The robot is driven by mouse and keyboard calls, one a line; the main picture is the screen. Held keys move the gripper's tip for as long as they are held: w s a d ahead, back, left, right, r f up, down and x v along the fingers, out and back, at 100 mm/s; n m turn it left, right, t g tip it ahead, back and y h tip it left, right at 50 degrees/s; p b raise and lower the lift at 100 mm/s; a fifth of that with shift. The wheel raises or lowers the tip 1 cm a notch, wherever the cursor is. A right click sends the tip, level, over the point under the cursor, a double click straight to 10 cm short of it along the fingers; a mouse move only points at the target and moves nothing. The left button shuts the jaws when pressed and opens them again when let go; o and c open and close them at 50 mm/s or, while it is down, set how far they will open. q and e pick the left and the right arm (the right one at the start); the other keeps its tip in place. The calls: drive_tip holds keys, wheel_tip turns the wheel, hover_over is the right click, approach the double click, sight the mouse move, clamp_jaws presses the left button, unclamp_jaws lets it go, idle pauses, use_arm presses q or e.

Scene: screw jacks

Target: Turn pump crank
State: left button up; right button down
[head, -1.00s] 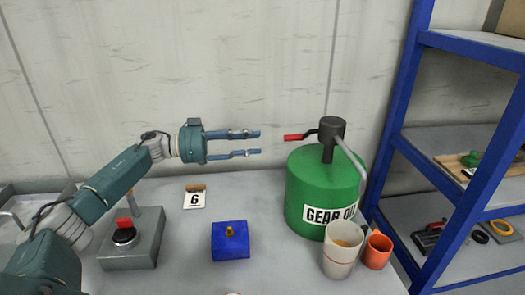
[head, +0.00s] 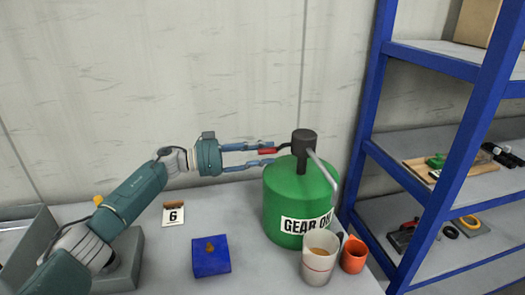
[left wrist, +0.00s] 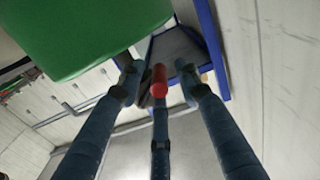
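The green gear oil can (head: 290,195) stands on the table with a dark pump head (head: 304,143) on top. The pump crank's red handle (head: 267,151) points left from the head. My left gripper (head: 270,154) comes in from the left, its fingers apart, with the red handle between the fingertips. In the left wrist view the handle (left wrist: 160,80) shows end-on among the spread fingers (left wrist: 158,85), with gaps at both sides. The green can (left wrist: 95,35) fills the upper left there. My right gripper is in neither view.
A white cup (head: 319,262) and an orange mug (head: 353,255) stand in front of the can. A blue block (head: 210,256) and a number 6 card (head: 173,216) are on the table at left. A blue shelf frame (head: 376,130) rises at right.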

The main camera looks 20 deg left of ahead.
sight(266, 173)
use_arm(q)
clamp_jaws()
drive_tip(key=shift+r+p, duration=0.1)
drive_tip(key=shift+p, duration=0.35)
drive_tip(key=n+p, duration=0.1)
drive_tip(key=p, duration=0.1)
drive_tip(key=s+d+f+n+p, duration=0.1)
drive_tip(key=n+p, duration=0.1)
drive_tip(key=p, duration=0.1)
drive_tip(key=n+p, duration=0.1)
drive_tip(key=p, duration=0.2)
drive_tip(key=shift+s+d+f+n, duration=0.2)
drive_tip(key=shift+s+f+n, duration=0.1)
drive_tip(key=shift+s, duration=0.1)
drive_tip(key=shift+s+d+f+n+p, duration=0.2)
drive_tip(key=shift+s+f+n+p, duration=0.1)
drive_tip(key=shift+n+p, duration=0.3)
drive_tip(key=shift+s+d+f+n+p, duration=0.15)
drive_tip(key=shift+s+d+n+p, duration=0.1)
drive_tip(key=shift+n+p, duration=0.35)
